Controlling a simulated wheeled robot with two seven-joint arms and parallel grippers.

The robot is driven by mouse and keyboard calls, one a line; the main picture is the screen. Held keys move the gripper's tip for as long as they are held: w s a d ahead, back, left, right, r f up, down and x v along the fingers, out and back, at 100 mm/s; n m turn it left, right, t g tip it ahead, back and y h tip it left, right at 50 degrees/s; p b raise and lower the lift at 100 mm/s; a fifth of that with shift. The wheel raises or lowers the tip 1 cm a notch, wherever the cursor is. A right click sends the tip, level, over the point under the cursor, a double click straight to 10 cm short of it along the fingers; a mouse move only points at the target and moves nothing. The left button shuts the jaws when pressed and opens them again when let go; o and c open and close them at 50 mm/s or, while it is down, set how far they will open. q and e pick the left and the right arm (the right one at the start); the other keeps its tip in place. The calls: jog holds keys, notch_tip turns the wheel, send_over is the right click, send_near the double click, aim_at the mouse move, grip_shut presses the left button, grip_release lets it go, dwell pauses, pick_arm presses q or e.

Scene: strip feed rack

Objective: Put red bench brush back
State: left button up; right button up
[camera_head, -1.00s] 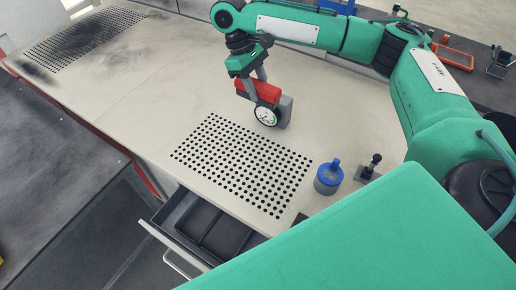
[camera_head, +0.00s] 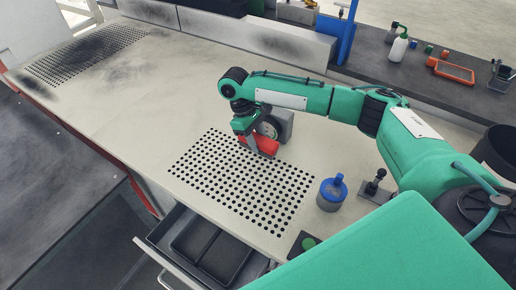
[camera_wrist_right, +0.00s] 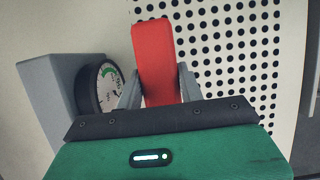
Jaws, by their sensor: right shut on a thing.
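The red bench brush (camera_head: 262,146) is in my right gripper (camera_head: 256,148), just beside the far right edge of the perforated panel in the head view. In the right wrist view the red brush (camera_wrist_right: 154,60) stands between the two grey fingers (camera_wrist_right: 160,88), which are shut on it. Its far end reaches over the edge of the holes. Whether it touches the bench top I cannot tell. My left gripper is not in view.
A grey block with a round dial (camera_wrist_right: 105,88) stands close to the left of the fingers in the wrist view. The perforated panel (camera_head: 240,180) is bare. A blue-lidded pot (camera_head: 332,193) and a black-knobbed stand (camera_head: 375,185) are nearer. An open drawer (camera_head: 205,250) hangs at the front.

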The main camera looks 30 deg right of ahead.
notch_tip(320, 180, down, 4)
jog(key=shift+r, duration=0.2)
jog(key=shift+f, duration=0.25)
jog(key=o, duration=0.9)
jog(key=shift+f, duration=0.1)
